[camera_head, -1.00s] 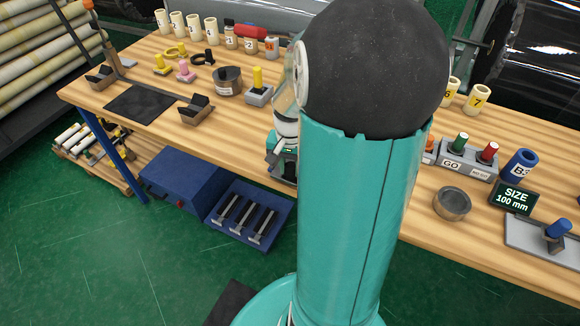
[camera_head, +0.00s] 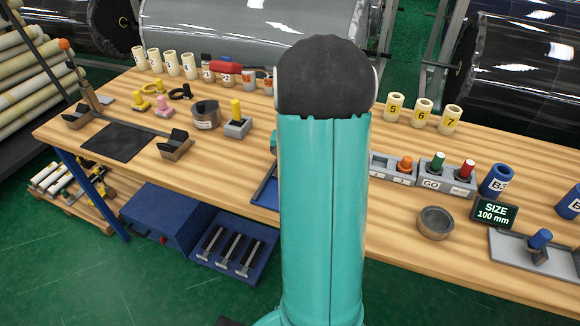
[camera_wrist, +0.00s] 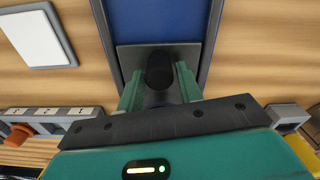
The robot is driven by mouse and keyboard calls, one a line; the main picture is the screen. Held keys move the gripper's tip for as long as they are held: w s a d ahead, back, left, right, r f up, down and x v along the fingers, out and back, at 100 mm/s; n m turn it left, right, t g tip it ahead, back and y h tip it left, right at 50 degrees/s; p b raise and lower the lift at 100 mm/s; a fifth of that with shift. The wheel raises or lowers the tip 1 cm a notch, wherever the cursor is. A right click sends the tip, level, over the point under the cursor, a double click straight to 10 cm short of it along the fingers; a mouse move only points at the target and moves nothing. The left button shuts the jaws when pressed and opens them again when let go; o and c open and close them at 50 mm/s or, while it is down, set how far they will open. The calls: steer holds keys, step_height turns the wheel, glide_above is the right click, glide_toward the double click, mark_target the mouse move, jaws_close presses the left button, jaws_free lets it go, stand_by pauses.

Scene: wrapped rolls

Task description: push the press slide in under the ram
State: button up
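In the wrist view a grey plate (camera_wrist: 126,56) with a dark upright knob (camera_wrist: 160,70) lies across a blue channel (camera_wrist: 165,18) with dark side rails; it looks like the press slide. My gripper (camera_wrist: 159,80) has its two green fingers on either side of the knob. Whether they touch it is too close to tell. In the head view part of the blue base (camera_head: 266,188) shows at the table's front edge, left of my arm. My arm hides the gripper, slide and most of the press there. The ram is not visible in the wrist view.
A white panel (camera_wrist: 36,38) lies left of the channel in the wrist view. In the head view a grey GO gauge block (camera_head: 448,184), a round metal cup (camera_head: 435,223) and a size display (camera_head: 494,213) stand right of my arm. A yellow-pegged block (camera_head: 237,127) stands left.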

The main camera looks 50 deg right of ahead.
steer(key=shift+o, duration=1)
steer(key=shift+s+a, duration=0.1)
steer(key=shift+a, duration=0.05)
step_height(320, 180, up, 14)
steer(key=shift+f, duration=0.1)
